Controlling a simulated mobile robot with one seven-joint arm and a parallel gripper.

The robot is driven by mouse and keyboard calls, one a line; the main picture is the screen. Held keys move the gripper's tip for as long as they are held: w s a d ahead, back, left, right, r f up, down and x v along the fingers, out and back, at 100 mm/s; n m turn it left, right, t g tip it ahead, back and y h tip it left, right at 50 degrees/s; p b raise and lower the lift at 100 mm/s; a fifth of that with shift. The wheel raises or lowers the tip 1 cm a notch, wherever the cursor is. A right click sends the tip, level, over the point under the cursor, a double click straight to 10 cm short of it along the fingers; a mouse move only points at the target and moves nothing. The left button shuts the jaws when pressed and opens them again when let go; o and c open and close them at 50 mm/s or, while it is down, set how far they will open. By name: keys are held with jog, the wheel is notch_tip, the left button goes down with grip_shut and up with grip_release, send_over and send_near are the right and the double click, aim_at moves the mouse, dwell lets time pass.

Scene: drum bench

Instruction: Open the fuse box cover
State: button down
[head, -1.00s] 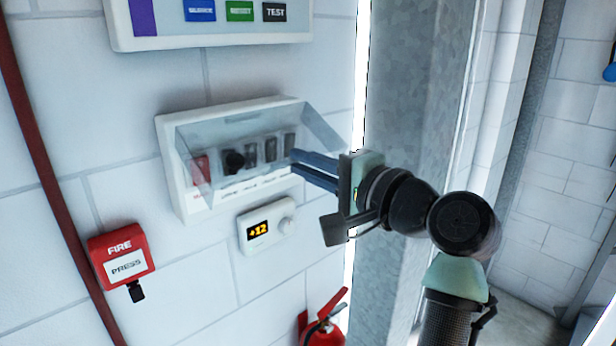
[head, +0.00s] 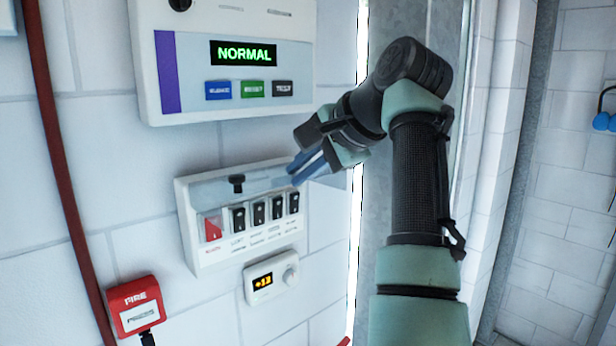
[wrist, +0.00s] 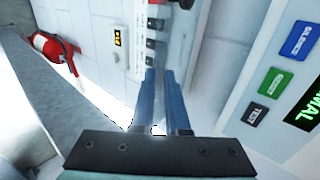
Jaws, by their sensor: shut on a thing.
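The fuse box (head: 188,225) is a white wall box with one red switch (head: 213,229) and several black switches (head: 258,212), all uncovered from the front. Its clear cover (head: 262,180) stands raised at the top, tilted outward and seen nearly edge-on, with a black knob (head: 237,180) on it. My gripper (head: 298,170) has its blue fingers shut on the cover's right side, above the switches. In the wrist view the fingers (wrist: 165,85) point toward the box's switches (wrist: 151,44); the clear cover is hard to make out there.
An alarm panel (head: 195,60) reading NORMAL hangs just above the box, close to my gripper. A thermostat (head: 271,279) sits below, and a red fire call point (head: 135,306) at lower left. A red pipe (head: 60,170) runs down the left. A fire extinguisher (wrist: 52,50) shows in the wrist view.

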jog(key=shift+w+a+f, duration=0.15)
jog(key=shift+a, duration=0.25)
jog(key=c, duration=1.1)
grip_release()
jog(key=shift+w+f, duration=0.1)
jog(key=shift+w, duration=0.05)
jog(key=shift+o, duration=0.2)
jog(key=b+v, duration=0.5)
jog(key=v, duration=0.8)
jog(key=shift+d+r, duration=0.2)
jog(key=shift+r, duration=0.1)
jog(key=shift+d, duration=0.1)
jog(key=shift+w, duration=0.1)
